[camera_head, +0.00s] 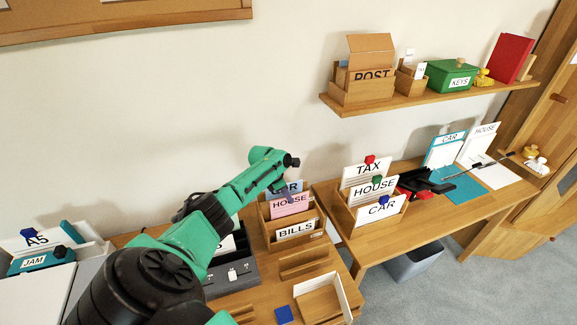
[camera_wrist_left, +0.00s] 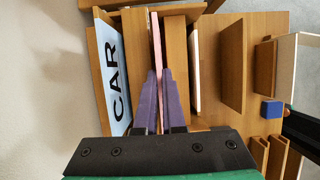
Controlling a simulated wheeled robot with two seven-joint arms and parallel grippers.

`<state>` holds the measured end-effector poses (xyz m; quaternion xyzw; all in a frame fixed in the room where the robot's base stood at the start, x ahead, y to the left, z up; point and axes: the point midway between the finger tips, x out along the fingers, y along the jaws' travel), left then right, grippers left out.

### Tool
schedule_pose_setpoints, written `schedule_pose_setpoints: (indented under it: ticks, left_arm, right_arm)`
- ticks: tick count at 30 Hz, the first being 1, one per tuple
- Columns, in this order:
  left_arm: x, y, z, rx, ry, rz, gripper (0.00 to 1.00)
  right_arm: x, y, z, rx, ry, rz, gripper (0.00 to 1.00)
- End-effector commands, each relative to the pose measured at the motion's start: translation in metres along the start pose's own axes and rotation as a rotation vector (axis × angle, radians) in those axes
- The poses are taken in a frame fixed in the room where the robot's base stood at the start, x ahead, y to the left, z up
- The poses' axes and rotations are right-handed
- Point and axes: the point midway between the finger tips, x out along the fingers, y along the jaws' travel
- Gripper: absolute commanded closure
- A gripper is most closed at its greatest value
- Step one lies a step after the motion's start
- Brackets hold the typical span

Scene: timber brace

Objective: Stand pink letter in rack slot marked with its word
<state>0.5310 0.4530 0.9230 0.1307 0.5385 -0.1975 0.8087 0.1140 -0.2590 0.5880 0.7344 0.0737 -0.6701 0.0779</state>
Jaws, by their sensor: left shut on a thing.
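The pink letter (camera_head: 290,206), marked HOUSE, stands in the left wooden rack (camera_head: 318,238), between a blue letter marked CAR (camera_head: 293,187) and a white letter marked BILLS (camera_head: 295,230). My left gripper (camera_head: 288,194) reaches down to its top from the left. In the left wrist view, the purple fingers (camera_wrist_left: 160,100) are shut on the pink letter (camera_wrist_left: 157,40), seen edge-on, with the blue CAR letter (camera_wrist_left: 112,70) to its left. A second wooden rack (camera_head: 372,217) to the right holds white cards marked TAX (camera_head: 367,171), HOUSE (camera_head: 361,188) and CAR (camera_head: 374,211), with coloured knobs.
A wall shelf (camera_head: 420,103) with boxes hangs above the right rack. Black and red items (camera_head: 422,183) lie right of that rack. A grey tray (camera_head: 236,275), an open wooden box (camera_head: 320,302) and a blue block (camera_head: 284,315) lie in front of the left rack.

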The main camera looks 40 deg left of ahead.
Motion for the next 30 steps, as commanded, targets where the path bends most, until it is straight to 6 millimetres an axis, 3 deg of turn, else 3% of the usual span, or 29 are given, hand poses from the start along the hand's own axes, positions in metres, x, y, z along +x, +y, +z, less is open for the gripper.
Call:
schedule_pose_setpoints:
  ticks: [14,18,30]
  left_arm:
    - [0.019,0.0,-0.008,0.0,-0.001,0.001,1.0]
    - [0.018,0.001,-0.008,0.0,0.0,0.001,0.59]
    - [0.018,0.0,-0.008,0.0,0.0,0.001,0.59]
  right_arm:
    - [0.016,0.0,0.001,0.0,0.0,0.0,0.5]
    - [0.015,0.0,0.001,0.0,0.0,0.0,0.5]
    - [0.014,0.0,0.001,0.0,0.0,0.0,0.5]
